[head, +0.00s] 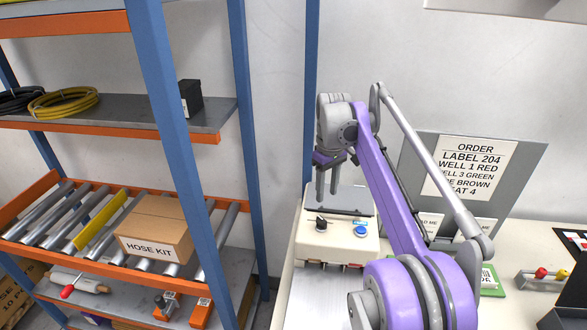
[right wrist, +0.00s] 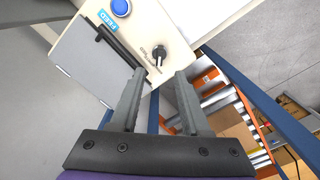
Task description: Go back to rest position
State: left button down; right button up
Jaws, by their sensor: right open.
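My right gripper (head: 327,190) hangs with its fingers pointing down, above the back part of a cream machine (head: 338,238). In the right wrist view the gripper (right wrist: 161,82) is open, with nothing between its two grey fingers. The machine has a black knob (head: 321,223) and a blue button (head: 360,230) on its top. The right wrist view shows the knob (right wrist: 158,54) beyond the fingers and the blue button (right wrist: 120,7) with a blue FEED label. My left gripper is not in view.
A shelf rack with blue posts (head: 170,110) stands at the left, holding a HOSE KIT box (head: 155,232) on rollers. A grey sign board (head: 490,190) with an order sheet (head: 468,170) stands behind my right arm. Toggle levers (head: 545,277) are at the right.

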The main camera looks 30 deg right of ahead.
jog(key=s+a+f+t, duration=0.2)
jog(key=s+a+f, duration=0.6)
jog(key=s+a, duration=0.2)
jog(key=s+a+f+m+t, duration=0.1)
jog(key=s+a+f+t, duration=0.2)
jog(key=s+a+f, duration=0.6)
jog(key=s+a, duration=0.2)
jog(key=a, duration=0.2)
jog(key=shift+t, duration=0.3)
jog(key=shift+s, duration=0.1)
